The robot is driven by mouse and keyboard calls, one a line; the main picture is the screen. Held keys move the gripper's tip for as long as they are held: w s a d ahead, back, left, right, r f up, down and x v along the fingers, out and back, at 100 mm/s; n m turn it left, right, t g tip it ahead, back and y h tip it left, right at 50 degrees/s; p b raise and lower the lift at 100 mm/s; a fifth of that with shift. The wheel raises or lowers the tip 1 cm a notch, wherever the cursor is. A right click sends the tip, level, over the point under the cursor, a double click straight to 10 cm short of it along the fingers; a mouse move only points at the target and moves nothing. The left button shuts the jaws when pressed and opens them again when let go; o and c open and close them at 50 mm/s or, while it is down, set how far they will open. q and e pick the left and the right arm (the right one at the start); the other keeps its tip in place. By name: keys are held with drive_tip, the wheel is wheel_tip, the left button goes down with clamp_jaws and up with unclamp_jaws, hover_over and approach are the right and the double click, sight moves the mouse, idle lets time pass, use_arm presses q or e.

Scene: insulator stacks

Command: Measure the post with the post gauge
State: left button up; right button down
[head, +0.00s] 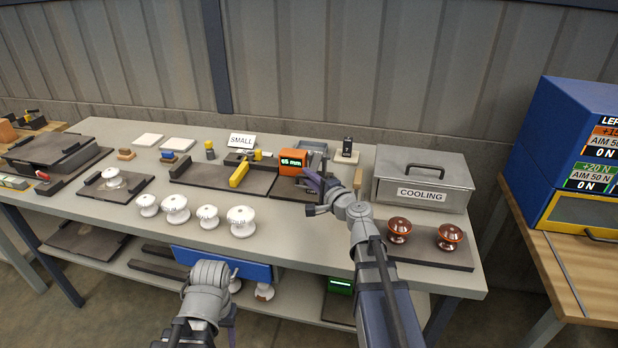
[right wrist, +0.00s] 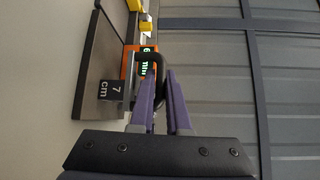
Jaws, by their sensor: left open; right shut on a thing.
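An orange gauge (head: 293,158) with a lit green display, which seems to read 65 mm, stands on a dark plate at the middle back of the bench. It also shows in the right wrist view (right wrist: 129,62), partly hidden. My right gripper (head: 318,183) is beside it, shut on a dark, curved thing (right wrist: 176,62); I cannot tell whether this is part of the gauge or the post. A dark block marked 7 cm (right wrist: 111,90) is close to the fingers. My left gripper (head: 229,316) is open, low in front of the bench, its fingers mostly hidden.
A yellow-handled clamp (head: 240,173) lies left of the gauge, below a SMALL sign (head: 242,140). Several white insulators (head: 207,217) stand along the front. A grey COOLING box (head: 423,180) and two brown insulators (head: 399,229) are at the right.

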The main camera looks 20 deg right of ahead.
idle(0.3)
drive_tip(key=r+p, duration=0.2)
drive_tip(key=p, duration=0.1)
drive_tip(key=w+r+m+g+p, duration=0.1)
drive_tip(key=r+p, duration=0.1)
drive_tip(key=p, duration=0.2)
drive_tip(key=d+r+m+g+p, duration=0.1)
drive_tip(key=r+p, duration=0.1)
drive_tip(key=p, duration=0.1)
drive_tip(key=shift+w, duration=0.3)
drive_tip(key=w+d+r+m+g+y+p, duration=0.1)
drive_tip(key=w+d+r+m+g+p, duration=0.2)
drive_tip(key=w+d+g+p, duration=0.2)
drive_tip(key=w+d+r+m+g+y+p, duration=0.2)
drive_tip(key=w+d+r+m+g+p, duration=0.1)
drive_tip(key=w+p, duration=0.8)
drive_tip(key=shift+w+d+r+g+y, duration=0.2)
drive_tip(key=shift+d+g+y, duration=0.1)
drive_tip(key=shift+d+g, duration=0.65)
drive_tip(key=shift+d, duration=0.1)
